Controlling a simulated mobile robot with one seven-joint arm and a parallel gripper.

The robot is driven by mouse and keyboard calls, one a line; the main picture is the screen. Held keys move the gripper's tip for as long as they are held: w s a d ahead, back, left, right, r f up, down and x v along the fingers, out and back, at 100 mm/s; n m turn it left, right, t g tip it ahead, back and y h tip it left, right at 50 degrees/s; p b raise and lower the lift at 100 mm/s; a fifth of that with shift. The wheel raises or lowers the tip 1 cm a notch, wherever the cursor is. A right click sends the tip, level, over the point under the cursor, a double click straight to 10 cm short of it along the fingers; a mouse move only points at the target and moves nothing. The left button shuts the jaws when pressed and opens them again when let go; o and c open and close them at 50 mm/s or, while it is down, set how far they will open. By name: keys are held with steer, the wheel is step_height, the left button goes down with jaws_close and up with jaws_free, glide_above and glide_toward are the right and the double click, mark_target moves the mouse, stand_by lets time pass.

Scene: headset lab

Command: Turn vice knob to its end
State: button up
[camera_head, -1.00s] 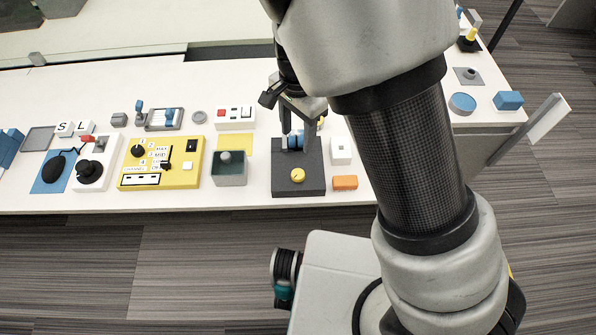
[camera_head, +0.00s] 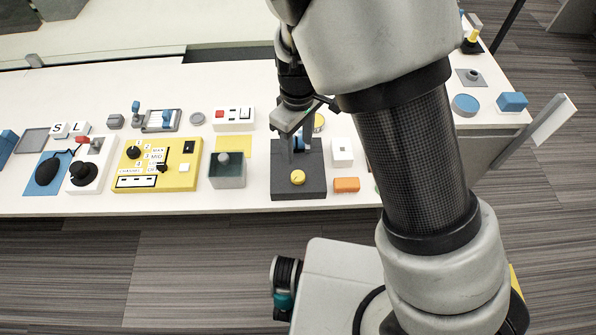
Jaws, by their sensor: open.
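A dark grey block (camera_head: 312,188) with a round yellow knob (camera_head: 298,178) on its front part stands on the white table; I take it for the vice but cannot be sure. A blue part (camera_head: 299,142) shows at its rear. My gripper (camera_head: 299,151) points down over the rear of this block. Its fingers are open, with the blue part showing between or just behind them. I cannot tell whether they touch it. The yellow knob lies in front of the fingers, clear of them. My wrist hides part of the block's back.
A small white box (camera_head: 342,150) and an orange block (camera_head: 346,185) stand close on the right. A grey-green open box (camera_head: 227,174) is on the left, with a yellow panel (camera_head: 160,172) beyond it. The white table (camera_head: 90,95) has free room behind.

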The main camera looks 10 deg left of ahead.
mark_target(298, 175)
step_height(298, 175, down, 13)
steer(key=shift+r+b, duration=0.2)
steer(key=shift+b, duration=0.35)
steer(key=c, duration=1)
steer(key=shift+c, duration=0.2)
steer(key=shift+m, duration=0.5)
steer(key=m, duration=0.3)
steer(key=shift+m, duration=0.4)
steer(key=m, duration=0.5)
steer(key=shift+p, duration=0.4)
